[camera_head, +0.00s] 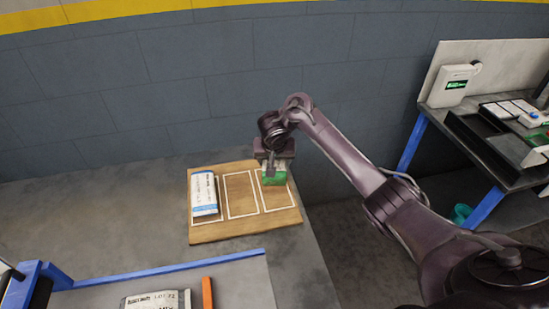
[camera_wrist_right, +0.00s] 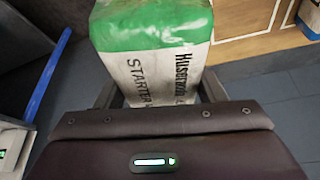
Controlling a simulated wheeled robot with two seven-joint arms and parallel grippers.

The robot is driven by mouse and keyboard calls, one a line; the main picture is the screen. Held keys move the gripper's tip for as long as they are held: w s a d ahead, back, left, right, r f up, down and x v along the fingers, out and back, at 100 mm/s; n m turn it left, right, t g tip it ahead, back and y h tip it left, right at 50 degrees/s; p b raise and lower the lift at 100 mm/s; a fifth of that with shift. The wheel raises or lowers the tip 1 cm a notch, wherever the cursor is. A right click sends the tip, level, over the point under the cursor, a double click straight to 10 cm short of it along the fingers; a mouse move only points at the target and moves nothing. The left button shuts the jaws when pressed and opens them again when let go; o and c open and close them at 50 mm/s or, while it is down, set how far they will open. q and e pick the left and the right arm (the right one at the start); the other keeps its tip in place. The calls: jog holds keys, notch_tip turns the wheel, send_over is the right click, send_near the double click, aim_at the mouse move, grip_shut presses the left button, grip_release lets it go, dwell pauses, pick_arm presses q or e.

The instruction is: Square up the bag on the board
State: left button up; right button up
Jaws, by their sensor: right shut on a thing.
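A green and white bag (camera_head: 274,178) is at the right end of the wooden board (camera_head: 240,230), over the right-hand of its white outlined rectangles. My right gripper (camera_head: 271,164) comes down on it from above and is shut on it. In the right wrist view the bag (camera_wrist_right: 150,55) sits between the two fingers, its green end away from the palm and printed text on its white side. I cannot tell whether its underside touches the board. A white and blue bag (camera_head: 204,194) lies in the left rectangle. The middle rectangle is empty. My left gripper is not in view.
A blue-edged surface (camera_head: 165,266) at the front holds another printed bag (camera_head: 157,300) and an orange bar (camera_head: 207,292). A side bench with black trays (camera_head: 485,138) and a white device (camera_head: 452,84) stands at right. Grey table is clear left of the board.

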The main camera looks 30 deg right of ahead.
aim_at(274, 188)
jog(key=shift+f+b, duration=1.5)
jog(key=shift+f, duration=1.8)
jog(key=shift+s+a+r+n+y+p, duration=0.15)
jog(key=shift+s+a+n+y+p, duration=0.3)
jog(key=shift+n+p, duration=0.4)
jog(key=shift+s+a+n+t+p, duration=0.15)
jog(key=shift+s+n+t+p, duration=0.15)
jog(key=shift+s+n+p, duration=0.2)
jog(key=o, duration=1.3)
jog(key=shift+o, duration=0.2)
jog(key=shift+f, duration=0.2)
jog(key=p+v, duration=0.2)
jog(key=v, duration=0.6)
jog(key=shift+w+p, duration=0.1)
jog(key=shift+p, duration=0.2)
jog(key=shift+f, duration=0.1)
